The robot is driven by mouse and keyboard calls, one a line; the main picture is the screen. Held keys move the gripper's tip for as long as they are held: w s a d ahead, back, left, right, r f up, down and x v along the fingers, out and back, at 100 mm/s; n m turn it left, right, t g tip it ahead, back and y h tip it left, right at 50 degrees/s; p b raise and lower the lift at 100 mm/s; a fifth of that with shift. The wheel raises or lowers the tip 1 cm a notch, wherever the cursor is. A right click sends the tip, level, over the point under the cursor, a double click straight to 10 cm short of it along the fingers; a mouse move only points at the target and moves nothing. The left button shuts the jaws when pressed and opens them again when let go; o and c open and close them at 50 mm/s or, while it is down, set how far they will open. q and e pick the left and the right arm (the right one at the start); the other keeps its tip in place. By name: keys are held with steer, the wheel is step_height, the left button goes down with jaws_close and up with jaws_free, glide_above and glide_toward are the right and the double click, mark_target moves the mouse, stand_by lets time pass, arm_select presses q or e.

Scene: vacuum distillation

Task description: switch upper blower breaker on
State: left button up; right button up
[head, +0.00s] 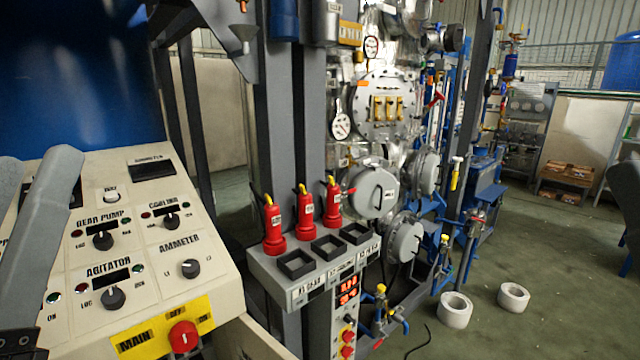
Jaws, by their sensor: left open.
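My left gripper (38,170) shows at the left edge, its two grey fingers apart with nothing between them. It hangs in front of the left side of a cream control console (215,260) and hides part of it. The console carries black knobs marked gear pump (103,240), cooling (171,220), agitator (113,298) and ammeter (190,268). A red main knob (183,337) sits on a yellow plate at its lower edge. I cannot make out any switch labelled as the upper blower breaker. My right gripper is not in view.
Grey posts and a silver vessel (388,105) stand behind. Two white rolls (455,310) lie on the open green floor at right.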

arm_select(q)
step_height(320, 180, up, 36)
steer(key=d+m+h+p, duration=0.1)
steer(key=m+h+p, duration=0.2)
steer(key=p, duration=3.2)
steer(key=shift+s+d+f+m+p, duration=0.15)
steer(key=shift+s+d+m+p, duration=0.15)
steer(key=shift+s+d+m, duration=0.1)
